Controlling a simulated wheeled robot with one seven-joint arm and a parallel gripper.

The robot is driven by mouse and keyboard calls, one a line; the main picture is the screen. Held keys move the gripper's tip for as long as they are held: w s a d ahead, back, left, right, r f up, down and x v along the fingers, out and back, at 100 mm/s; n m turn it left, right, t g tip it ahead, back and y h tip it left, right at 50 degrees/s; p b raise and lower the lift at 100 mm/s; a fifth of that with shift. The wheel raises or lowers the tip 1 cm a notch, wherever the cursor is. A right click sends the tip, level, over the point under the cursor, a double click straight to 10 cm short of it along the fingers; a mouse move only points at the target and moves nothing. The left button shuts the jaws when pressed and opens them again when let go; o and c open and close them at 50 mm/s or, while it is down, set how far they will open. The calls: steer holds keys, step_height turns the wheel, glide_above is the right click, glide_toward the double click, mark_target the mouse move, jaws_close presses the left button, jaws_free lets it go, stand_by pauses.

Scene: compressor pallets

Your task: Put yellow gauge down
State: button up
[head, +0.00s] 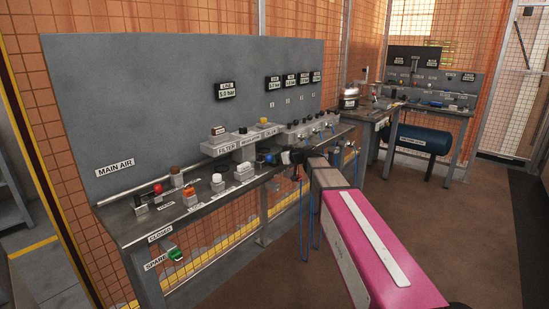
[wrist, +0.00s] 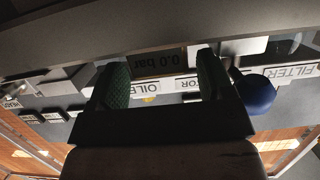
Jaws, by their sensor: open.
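My gripper (head: 288,157) is over the front of the steel bench, near the regulator and oiler. In the wrist view, which is upside down, its two green-padded fingers (wrist: 162,72) stand apart and open. A dark display reading 0.0 bar (wrist: 158,62) shows between the fingers; I cannot tell whether they touch it or whether it belongs to the yellow gauge. A small yellow part (head: 263,121) sits by the oiler label, and a small yellow spot (wrist: 148,99) shows near that label in the wrist view. No yellow gauge body can be made out.
A blue knob (wrist: 254,93) is beside one finger. The bench (head: 135,224) carries several valves, including red (head: 157,188) and orange (head: 189,192) ones. A grey panel (head: 150,100) with displays stands behind. A blue tank (head: 424,139) and more benches are farther back. The brown floor (head: 460,220) is clear.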

steer(key=v, duration=1)
steer(key=s+d+f+m+g+h, duration=0.3)
steer(key=s+d+f+h, duration=0.1)
steer(key=s+f, duration=0.5)
steer(key=s+d+f+m+g+h, duration=0.3)
steer(key=s+d+f+m, duration=0.1)
steer(key=s+f, duration=0.4)
steer(key=s+d+f+m+g+h, duration=0.3)
steer(key=s+d+f, duration=0.3)
steer(key=s+f, duration=0.3)
step_height(320, 180, down, 3)
steer(key=shift+s+h, duration=0.35)
steer(key=shift+h, duration=0.45)
steer(key=shift+d, duration=0.1)
